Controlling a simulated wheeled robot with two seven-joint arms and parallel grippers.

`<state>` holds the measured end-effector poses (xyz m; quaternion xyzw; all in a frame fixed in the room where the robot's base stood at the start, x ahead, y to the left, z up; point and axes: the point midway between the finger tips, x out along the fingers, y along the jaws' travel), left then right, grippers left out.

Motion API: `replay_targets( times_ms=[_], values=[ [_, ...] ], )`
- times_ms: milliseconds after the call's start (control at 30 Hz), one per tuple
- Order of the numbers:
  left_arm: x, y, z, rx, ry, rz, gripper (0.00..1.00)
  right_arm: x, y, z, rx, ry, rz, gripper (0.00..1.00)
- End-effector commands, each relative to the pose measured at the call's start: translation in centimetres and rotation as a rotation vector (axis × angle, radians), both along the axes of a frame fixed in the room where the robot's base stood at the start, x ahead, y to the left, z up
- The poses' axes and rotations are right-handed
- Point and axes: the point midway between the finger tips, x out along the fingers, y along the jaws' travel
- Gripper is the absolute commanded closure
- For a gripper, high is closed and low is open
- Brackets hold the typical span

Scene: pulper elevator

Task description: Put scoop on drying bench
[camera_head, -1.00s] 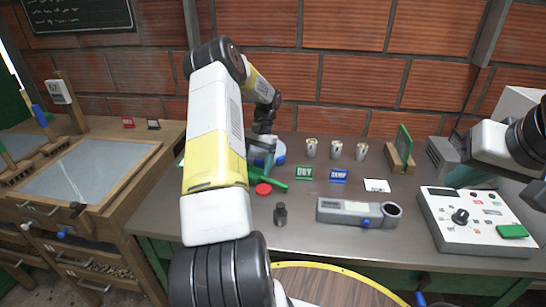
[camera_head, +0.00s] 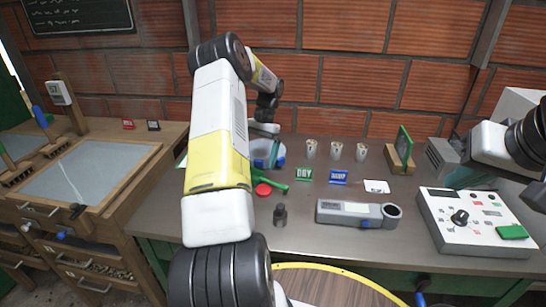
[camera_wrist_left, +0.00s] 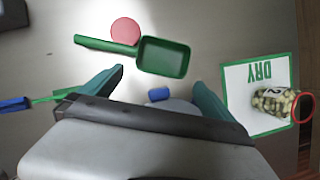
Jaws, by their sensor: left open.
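The green scoop (camera_wrist_left: 165,57) lies on the grey worktop in the left wrist view, its handle pointing left beside a round red object (camera_wrist_left: 125,31). In the head view the scoop (camera_head: 278,187) is partly hidden behind my left arm. My left gripper (camera_wrist_left: 153,92) is open and empty, its teal fingers apart, with the scoop ahead of them and not between them. A wooden bench (camera_head: 95,133) with grey panels, possibly the drying bench, stands left.
A dark weight (camera_head: 280,214), a grey meter (camera_head: 357,213) and a control box (camera_head: 477,221) sit toward the front. A blue-rimmed round object (camera_head: 268,152) is near my gripper.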

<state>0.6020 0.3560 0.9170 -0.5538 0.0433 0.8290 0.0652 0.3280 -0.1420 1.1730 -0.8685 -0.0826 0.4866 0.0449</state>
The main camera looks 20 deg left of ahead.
Motion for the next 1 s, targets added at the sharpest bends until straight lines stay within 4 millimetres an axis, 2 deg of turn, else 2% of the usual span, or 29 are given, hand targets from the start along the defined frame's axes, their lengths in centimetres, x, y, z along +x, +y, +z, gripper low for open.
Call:
replay_targets(
  times_ms=[100,300,467,567,600,767,900,1000],
  values=[
    [1.2,-0.2,2.6,0.002,-0.004,0.000,0.00,0.0,0.0,0.0,0.000,0.000,0.000,1.00],
    [2.4,-0.3,5.7,0.001,-0.002,0.001,0.00,0.0,0.0,0.0,0.000,0.000,0.000,1.00],
    [2.9,-0.6,7.2,0.001,-0.004,-0.002,0.00,0.0,0.0,0.0,0.000,0.000,0.000,1.00],
    [2.8,-1.3,8.9,0.005,-0.030,-0.009,0.00,0.0,0.0,0.0,0.000,0.000,0.000,1.00],
    [2.6,-1.9,10.1,0.009,-0.052,-0.015,0.00,0.0,0.0,0.0,0.000,0.000,0.000,1.00],
    [0.5,-5.6,16.4,0.019,-0.180,-0.039,0.00,0.0,0.0,0.0,0.000,0.000,0.000,1.00],
    [-3.1,-9.2,21.4,0.014,-0.310,-0.044,0.00,0.0,0.0,0.0,0.000,0.000,0.000,1.00],
    [-6.2,-11.6,24.2,0.000,-0.404,-0.039,0.00,0.0,0.0,0.0,0.000,0.000,0.000,1.00]
  ],
)
